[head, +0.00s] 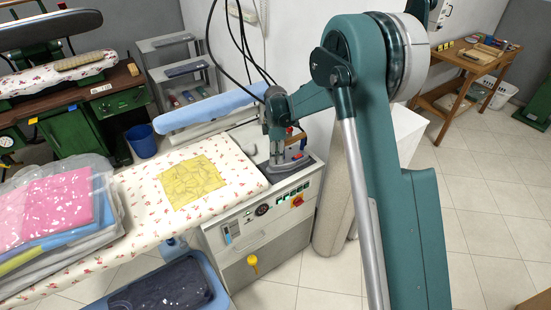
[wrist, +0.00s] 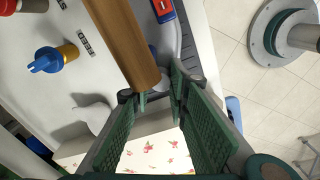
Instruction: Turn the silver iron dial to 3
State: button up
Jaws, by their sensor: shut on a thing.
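The iron stands at the right end of the floral ironing board, with its brown handle (head: 298,138) beside my gripper (head: 277,154). In the wrist view, the handle (wrist: 125,40) runs from the top edge down to near the fingertips, and a pale grey body lies behind it. My green-padded gripper (wrist: 158,96) is shut at the iron, its fingertips close together beside the handle's end. It holds a small part there, apparently the silver dial, which the fingers and handle mostly hide. The dial's setting and numbers cannot be read.
A blue knob (wrist: 46,62) sits on the pale panel left of the handle. The floral board (head: 135,200) carries a yellow folded cloth (head: 192,182) and a stack of bagged clothes (head: 50,215). A blue sleeve board (head: 210,107) extends behind the iron. The tiled floor at right is mostly clear.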

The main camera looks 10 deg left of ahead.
jog(key=o, duration=0.9)
jog(key=shift+r, duration=0.1)
jog(key=shift+r, duration=5.9)
